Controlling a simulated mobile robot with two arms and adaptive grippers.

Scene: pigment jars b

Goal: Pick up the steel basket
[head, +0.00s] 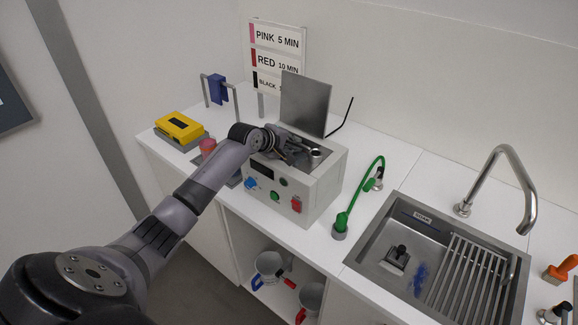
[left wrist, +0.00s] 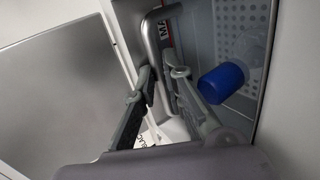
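The steel basket (left wrist: 240,20) shows in the left wrist view as a perforated wall with a bent tubular handle (left wrist: 153,38). It sits in the basin of the grey-white bath machine (head: 318,190), whose lid stands open. A blue-capped jar (left wrist: 222,83) is inside the basket. My left gripper (head: 297,153) is over the basin in the head view. In the left wrist view its fingers (left wrist: 163,78) lie close on both sides of the handle and appear shut on it. In the head view the arm and gripper hide much of the basket. My right gripper is not in view.
The open steel lid (head: 306,102) rises behind the basin. A green hose tap (head: 364,190) and the sink (head: 375,238) stand to the right. A yellow box (head: 180,126), a pink jar (head: 208,146) and a blue item on a rack (head: 217,89) are to the left.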

